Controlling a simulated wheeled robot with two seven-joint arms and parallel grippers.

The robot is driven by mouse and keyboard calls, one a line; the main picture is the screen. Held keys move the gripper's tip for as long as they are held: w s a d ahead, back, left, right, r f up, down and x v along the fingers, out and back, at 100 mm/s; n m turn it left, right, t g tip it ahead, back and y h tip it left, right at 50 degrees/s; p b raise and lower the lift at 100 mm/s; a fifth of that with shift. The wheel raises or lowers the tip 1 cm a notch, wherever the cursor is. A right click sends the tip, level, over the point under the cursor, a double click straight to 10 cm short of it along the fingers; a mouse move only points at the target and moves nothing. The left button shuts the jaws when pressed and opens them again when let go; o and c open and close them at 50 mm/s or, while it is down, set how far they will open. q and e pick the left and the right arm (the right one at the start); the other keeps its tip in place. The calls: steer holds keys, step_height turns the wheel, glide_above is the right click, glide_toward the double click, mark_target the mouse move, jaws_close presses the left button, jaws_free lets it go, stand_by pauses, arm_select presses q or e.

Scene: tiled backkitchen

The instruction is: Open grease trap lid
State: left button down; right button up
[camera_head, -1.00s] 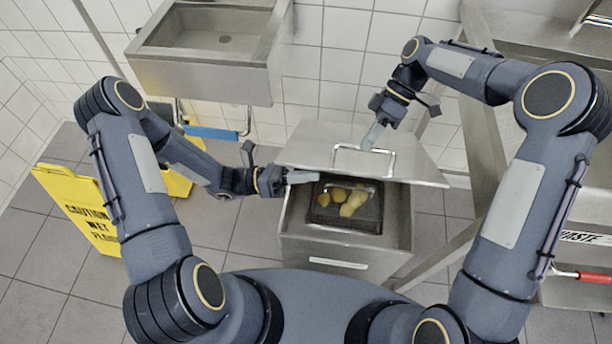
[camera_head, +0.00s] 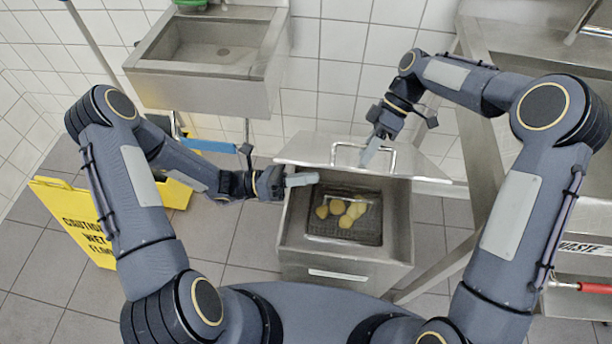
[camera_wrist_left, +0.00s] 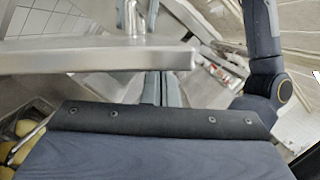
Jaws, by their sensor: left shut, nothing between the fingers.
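The grease trap is a steel box (camera_head: 314,256) on the floor, its front part uncovered. Its steel lid (camera_head: 309,149) is at the back, standing tilted, with a wire handle (camera_head: 393,160) on it. My left gripper (camera_head: 315,180) is shut and empty just below the lid's left front edge; I cannot tell whether it touches. In the left wrist view the lid (camera_wrist_left: 100,58) lies across the upper left, above the fingers (camera_wrist_left: 162,90). My right gripper (camera_head: 369,160) is at the handle; whether its fingers are closed around it is unclear.
Several yellow lumps (camera_head: 347,219) lie on a dark mesh basket (camera_head: 371,233) inside the box. A steel sink (camera_head: 205,75) is at the back left. A yellow wet-floor sign (camera_head: 78,215) stands at the left. A steel table leg (camera_head: 487,130) is close at the right.

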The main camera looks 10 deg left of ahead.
steer(key=v, duration=1.2)
steer(key=s+d+r+m+t, duration=0.3)
steer(key=s+d+r+m, duration=0.1)
steer(key=r, duration=0.2)
steer(key=s+d+r+m+t, duration=0.3)
steer(key=s+d+m, duration=0.15)
steer(key=s, duration=0.45)
arm_select(q)
steer(key=shift+w+r+p, duration=0.55)
steer(key=shift+r+p, duration=0.05)
steer(key=shift+r, duration=0.2)
arm_select(e)
steer(key=s+f+m+t, duration=0.3)
steer(key=s+m, duration=0.2)
steer(key=s, duration=0.3)
steer(key=s+f+m+t, duration=0.2)
steer(key=s+m, duration=0.3)
steer(key=s, duration=0.4)
steer(key=shift+s+d+f+t+h, duration=0.15)
steer(key=shift+d+f+t+h, duration=0.25)
steer(key=shift+f, duration=0.1)
